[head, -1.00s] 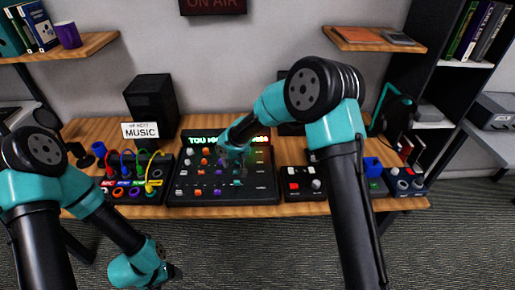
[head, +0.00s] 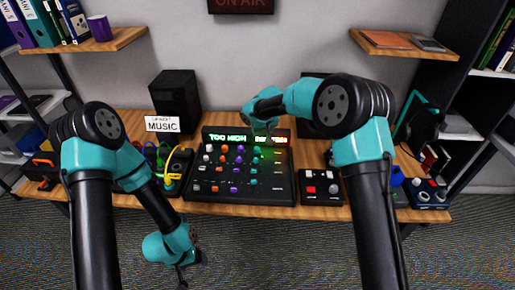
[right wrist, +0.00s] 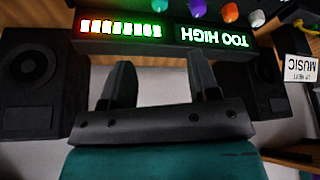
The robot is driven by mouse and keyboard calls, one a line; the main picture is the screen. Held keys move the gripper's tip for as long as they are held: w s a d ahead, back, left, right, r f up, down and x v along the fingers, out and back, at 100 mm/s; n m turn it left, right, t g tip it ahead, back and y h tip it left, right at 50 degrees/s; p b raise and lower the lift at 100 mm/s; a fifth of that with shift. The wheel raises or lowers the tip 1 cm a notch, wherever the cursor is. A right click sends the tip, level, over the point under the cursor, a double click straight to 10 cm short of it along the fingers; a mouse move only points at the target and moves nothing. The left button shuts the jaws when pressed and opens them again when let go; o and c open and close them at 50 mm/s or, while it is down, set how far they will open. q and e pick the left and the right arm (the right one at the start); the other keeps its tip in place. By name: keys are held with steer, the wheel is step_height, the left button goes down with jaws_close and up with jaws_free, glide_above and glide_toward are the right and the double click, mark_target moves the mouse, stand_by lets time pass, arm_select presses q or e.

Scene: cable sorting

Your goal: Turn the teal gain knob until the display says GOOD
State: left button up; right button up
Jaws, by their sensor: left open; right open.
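The mixer console (head: 240,196) lies on the desk with rows of coloured knobs. Its display (head: 227,136) reads TOO HIGH in green, with a lit bar meter at its right; the display text also shows upside down in the right wrist view (right wrist: 216,38). Teal knobs (head: 254,170) stand in the console's right column; one teal knob (right wrist: 159,5) shows at the top edge of the right wrist view. I cannot tell which is the gain knob. My right gripper (right wrist: 160,82) is open and empty, around the display's back edge. My left gripper (head: 192,256) hangs empty over the floor.
A small switch box (head: 320,188) is right of the console. A cable panel with yellow cables (head: 177,170) is left of it. A speaker (head: 175,100) and a MUSIC card (head: 162,124) stand behind. Another speaker is partly hidden by my right arm.

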mark_target(257, 148)
steer(key=x, duration=1.6)
steer(key=shift+f, duration=0.1)
steer(key=c, duration=0.9)
steer(key=shift+w+n, duration=0.1)
steer(key=shift+n, duration=0.5)
steer(key=shift+n+g+y, duration=0.4)
steer(key=shift+n+y, duration=0.4)
steer(key=shift+n, duration=0.9)
